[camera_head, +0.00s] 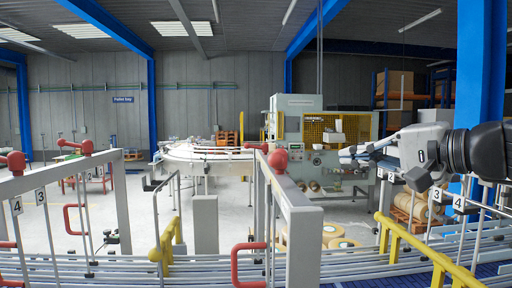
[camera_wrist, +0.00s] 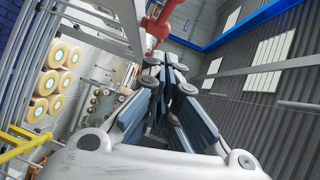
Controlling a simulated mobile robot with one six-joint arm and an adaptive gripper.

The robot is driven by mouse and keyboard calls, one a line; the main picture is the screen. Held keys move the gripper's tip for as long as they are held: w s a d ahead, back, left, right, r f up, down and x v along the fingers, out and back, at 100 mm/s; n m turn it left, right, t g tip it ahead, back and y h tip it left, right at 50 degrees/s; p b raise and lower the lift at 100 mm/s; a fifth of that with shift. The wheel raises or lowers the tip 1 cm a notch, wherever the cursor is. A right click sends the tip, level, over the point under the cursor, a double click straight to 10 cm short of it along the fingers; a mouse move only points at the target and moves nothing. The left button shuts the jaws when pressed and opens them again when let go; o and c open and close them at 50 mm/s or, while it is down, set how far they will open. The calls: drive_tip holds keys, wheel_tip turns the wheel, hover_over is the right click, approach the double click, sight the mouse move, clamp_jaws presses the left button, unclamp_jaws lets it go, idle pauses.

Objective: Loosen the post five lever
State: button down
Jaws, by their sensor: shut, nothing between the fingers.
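Red lever knobs sit on top of the grey posts in the head view: one at the centre (camera_head: 279,158), one further left (camera_head: 87,147), and one at the far left (camera_head: 14,162). My gripper (camera_head: 350,158) is at the right of the head view, pointing left toward the centre red knob. In the wrist view my gripper (camera_wrist: 166,66) is shut and empty, and a red lever (camera_wrist: 158,25) shows just beyond its fingertips. I cannot tell whether they touch.
Grey rails (camera_head: 190,268) run across the front, with yellow bars (camera_head: 405,240) and red handles (camera_head: 250,264) standing above them. A packing machine (camera_head: 300,110) and a curved conveyor (camera_head: 195,152) stand behind. Tape rolls (camera_wrist: 61,53) are stacked at the wrist view's left.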

sight(278, 164)
drive_tip(key=s+a+p+x, duration=0.1)
drive_tip(key=a+x, duration=0.1)
drive_tip(key=x, duration=1)
drive_tip(key=shift+a+p, duration=0.35)
drive_tip(key=shift+a, duration=0.1)
drive_tip(key=shift+f, duration=0.15)
drive_tip(key=shift+s, duration=0.1)
drive_tip(key=shift+a+f+b, duration=0.15)
drive_tip(key=shift+a+b, duration=0.55)
drive_tip(key=shift+d, duration=0.1)
